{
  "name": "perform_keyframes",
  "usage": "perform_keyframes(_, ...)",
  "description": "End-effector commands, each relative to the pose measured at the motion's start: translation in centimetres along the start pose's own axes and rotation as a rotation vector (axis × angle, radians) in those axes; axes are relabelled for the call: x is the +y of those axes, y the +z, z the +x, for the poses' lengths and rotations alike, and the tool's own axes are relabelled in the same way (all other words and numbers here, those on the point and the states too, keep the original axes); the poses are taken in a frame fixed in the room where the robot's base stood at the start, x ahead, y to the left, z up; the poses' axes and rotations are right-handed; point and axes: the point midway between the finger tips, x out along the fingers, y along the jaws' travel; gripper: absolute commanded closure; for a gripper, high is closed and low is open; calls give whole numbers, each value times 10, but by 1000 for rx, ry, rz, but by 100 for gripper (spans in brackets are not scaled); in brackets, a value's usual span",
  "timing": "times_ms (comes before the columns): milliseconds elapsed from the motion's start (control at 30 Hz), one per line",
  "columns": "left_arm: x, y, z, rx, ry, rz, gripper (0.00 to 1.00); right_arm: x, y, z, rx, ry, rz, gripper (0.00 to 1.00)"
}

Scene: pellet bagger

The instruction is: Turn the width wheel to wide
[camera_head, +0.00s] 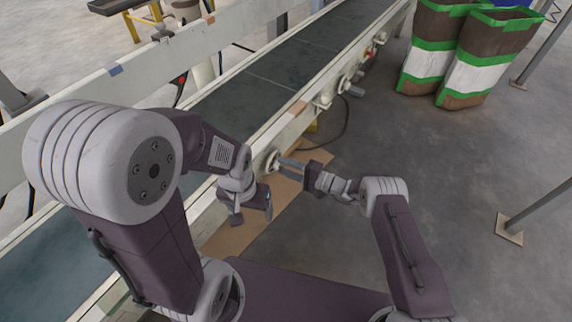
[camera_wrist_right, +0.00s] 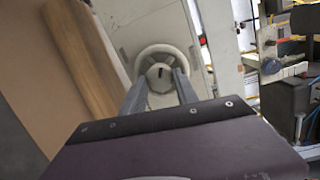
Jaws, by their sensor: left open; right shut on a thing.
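The width wheel (camera_head: 271,160) is a small pale handwheel on the near side rail of the conveyor. In the right wrist view the wheel (camera_wrist_right: 165,50) shows a round rim and a grey hub with a short dark mark, close to upright. My right gripper (camera_head: 281,164) is at the wheel, and its two fingers (camera_wrist_right: 160,82) reach the rim's lower part, shut on it. The exact finger contact is partly hidden. My left gripper (camera_head: 253,215) is open and empty, pointing down beside the rail, left of and below the wheel.
The conveyor belt (camera_head: 245,95) runs diagonally up to the right. More fittings (camera_head: 345,84) stick out from its rail beyond the wheel. A brown sheet (camera_head: 240,232) lies on the floor beside it. Filled bags (camera_head: 435,55) stand at upper right.

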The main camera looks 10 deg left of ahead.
Motion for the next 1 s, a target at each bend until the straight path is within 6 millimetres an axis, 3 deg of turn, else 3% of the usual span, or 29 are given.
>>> perform_keyframes(1000,1,-7,-70,0,0,0,24,-4,5,0,73,94,-954,100)
